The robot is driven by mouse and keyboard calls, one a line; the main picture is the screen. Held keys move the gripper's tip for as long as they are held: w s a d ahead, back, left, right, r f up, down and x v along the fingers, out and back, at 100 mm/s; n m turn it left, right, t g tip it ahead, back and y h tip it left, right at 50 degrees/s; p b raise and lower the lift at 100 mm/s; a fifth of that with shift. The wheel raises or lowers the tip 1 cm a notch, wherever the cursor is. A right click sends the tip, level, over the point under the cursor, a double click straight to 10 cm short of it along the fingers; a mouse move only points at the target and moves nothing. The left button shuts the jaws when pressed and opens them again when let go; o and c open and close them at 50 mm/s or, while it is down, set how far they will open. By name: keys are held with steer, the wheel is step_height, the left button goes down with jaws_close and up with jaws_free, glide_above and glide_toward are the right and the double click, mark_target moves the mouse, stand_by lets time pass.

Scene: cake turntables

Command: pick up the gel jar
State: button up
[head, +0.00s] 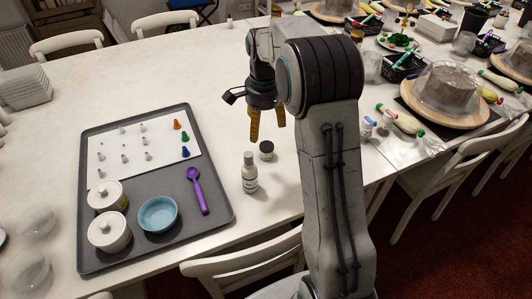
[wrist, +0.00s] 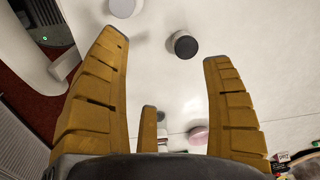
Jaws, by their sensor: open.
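A small jar with a dark lid (head: 266,150), which looks like the gel jar, stands upright on the white table, right of a white bottle. In the wrist view the same jar (wrist: 183,44) shows from above, between the lines of the fingertips and nearer the right one. My gripper (head: 267,122) has yellow-brown fingers pointing down and is open and empty. It is above the table, over or just behind the jar, and not touching it. The spread fingers also show in the wrist view (wrist: 166,50).
The white bottle (head: 249,173) stands close to the jar; it shows at the top of the wrist view (wrist: 123,7). A grey tray (head: 222,214) with bowls, nozzles and a purple scoop lies to the left. Cake boards and baskets are at the right. The table behind the jar is clear.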

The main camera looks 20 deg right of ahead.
mark_target(268, 145)
steer(key=w+d+f+m, duration=0.1)
steer(key=w+f+m, duration=0.1)
steer(key=f, duration=0.2)
steer(key=w+d+f+m, duration=0.2)
steer(key=f, duration=0.2)
steer(key=w+d+f+m+g+b, duration=0.1)
steer(key=w+d+f+m, duration=0.1)
steer(key=w+f, duration=0.1)
steer(key=shift+f, duration=0.85)
step_height(268, 145, down, 2)
steer(key=shift+f+m, duration=0.1)
steer(key=shift+m, duration=0.2)
steer(key=shift+a+f, duration=0.2)
steer(key=shift+f, duration=1.1)
steer(key=shift+a+f, duration=0.15)
steer(key=shift+f, duration=1.15)
steer(key=shift+s, duration=0.1)
steer(key=shift+c, duration=0.4)
steer(key=c, duration=1.2)
steer(key=shift+c, duration=0.2)
